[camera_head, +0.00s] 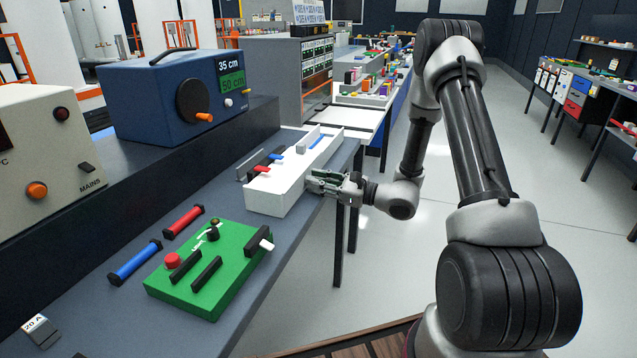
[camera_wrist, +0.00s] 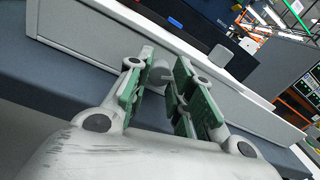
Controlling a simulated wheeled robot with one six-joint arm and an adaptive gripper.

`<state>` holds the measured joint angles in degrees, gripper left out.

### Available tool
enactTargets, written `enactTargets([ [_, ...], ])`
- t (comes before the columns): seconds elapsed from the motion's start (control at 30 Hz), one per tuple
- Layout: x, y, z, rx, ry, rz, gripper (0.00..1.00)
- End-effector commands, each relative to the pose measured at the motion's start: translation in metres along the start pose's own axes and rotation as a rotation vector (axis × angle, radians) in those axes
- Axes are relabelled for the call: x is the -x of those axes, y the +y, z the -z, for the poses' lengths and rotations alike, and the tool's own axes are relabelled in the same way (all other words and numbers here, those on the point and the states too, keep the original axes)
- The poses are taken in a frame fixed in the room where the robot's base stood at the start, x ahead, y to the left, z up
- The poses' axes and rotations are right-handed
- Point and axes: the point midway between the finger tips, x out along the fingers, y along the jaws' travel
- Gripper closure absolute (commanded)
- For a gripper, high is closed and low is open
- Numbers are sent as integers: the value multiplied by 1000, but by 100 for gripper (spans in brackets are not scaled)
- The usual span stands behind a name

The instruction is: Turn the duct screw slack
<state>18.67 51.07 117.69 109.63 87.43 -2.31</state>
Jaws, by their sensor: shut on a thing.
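The duct (camera_head: 267,201) is a long white open-topped trough on the grey bench, with red and blue pieces along it. The duct screw (camera_wrist: 161,72) is a small pale round knob on the duct's side wall, seen in the wrist view between my green-padded fingers. My gripper (camera_head: 318,181) is at the duct's right side, level with the wall; it also shows in the wrist view (camera_wrist: 160,82). The fingers are closed on the screw, one on each side. The screw is hidden in the head view, and its turn angle cannot be told.
A green board (camera_head: 210,270) with a red button and black bars lies nearer on the bench (camera_head: 255,318). Red (camera_head: 184,221) and blue (camera_head: 135,262) bars lie left of it. A blue instrument box (camera_head: 170,98) stands behind. Floor right of the bench is clear.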

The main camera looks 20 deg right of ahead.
Motion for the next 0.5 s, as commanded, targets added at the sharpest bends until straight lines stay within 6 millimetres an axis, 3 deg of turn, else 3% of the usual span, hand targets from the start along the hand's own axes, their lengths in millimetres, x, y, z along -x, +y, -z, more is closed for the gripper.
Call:
enactTargets([
  [0.5,0,0,0,77,-4,0,100],
])
